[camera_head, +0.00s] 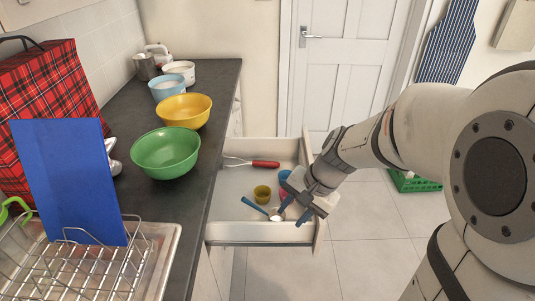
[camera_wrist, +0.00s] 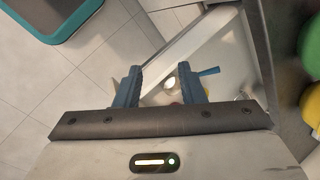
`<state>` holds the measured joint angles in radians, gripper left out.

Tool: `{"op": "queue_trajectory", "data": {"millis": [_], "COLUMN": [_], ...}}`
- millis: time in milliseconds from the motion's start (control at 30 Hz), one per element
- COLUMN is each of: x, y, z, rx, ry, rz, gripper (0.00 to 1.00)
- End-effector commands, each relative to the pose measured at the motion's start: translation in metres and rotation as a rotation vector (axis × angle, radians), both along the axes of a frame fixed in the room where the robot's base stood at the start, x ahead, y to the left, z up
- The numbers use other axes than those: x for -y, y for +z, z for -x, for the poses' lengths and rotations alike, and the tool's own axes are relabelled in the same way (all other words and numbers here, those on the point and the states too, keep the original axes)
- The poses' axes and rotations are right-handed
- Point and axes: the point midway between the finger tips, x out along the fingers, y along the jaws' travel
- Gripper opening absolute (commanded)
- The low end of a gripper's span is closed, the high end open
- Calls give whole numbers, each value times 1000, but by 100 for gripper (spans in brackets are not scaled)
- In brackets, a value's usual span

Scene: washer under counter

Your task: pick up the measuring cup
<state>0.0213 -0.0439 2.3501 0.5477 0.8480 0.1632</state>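The likely measuring cup is a small scoop with a blue handle and a pale round bowl (camera_head: 276,216), lying in the open drawer (camera_head: 230,232) near its front wall. In the wrist view its bowl (camera_wrist: 170,83) shows between the fingers, with the blue handle beyond the right finger. My gripper (camera_head: 293,210) reaches down over the right front part of the drawer, beside the bowl. In the wrist view my gripper (camera_wrist: 160,82) is open, its blue fingers apart. No contact with the scoop is visible, and the height gap is unclear.
The drawer also holds an olive cup (camera_head: 262,192), a blue cup (camera_head: 284,175) and a red-handled utensil (camera_head: 265,164). A green bowl (camera_head: 166,153) and yellow bowl (camera_head: 184,110) stand on the counter (camera_head: 205,150) at left. A green crate (camera_head: 415,184) is on the floor.

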Motion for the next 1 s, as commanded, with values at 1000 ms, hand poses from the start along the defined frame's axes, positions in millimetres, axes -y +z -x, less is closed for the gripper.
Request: {"op": "queue_trajectory", "data": {"millis": [1000], "x": [-56], "y": [-162], "z": [-159], "rx": [-473], "ry": [-961], "rz": [-486], "gripper": [36]}}
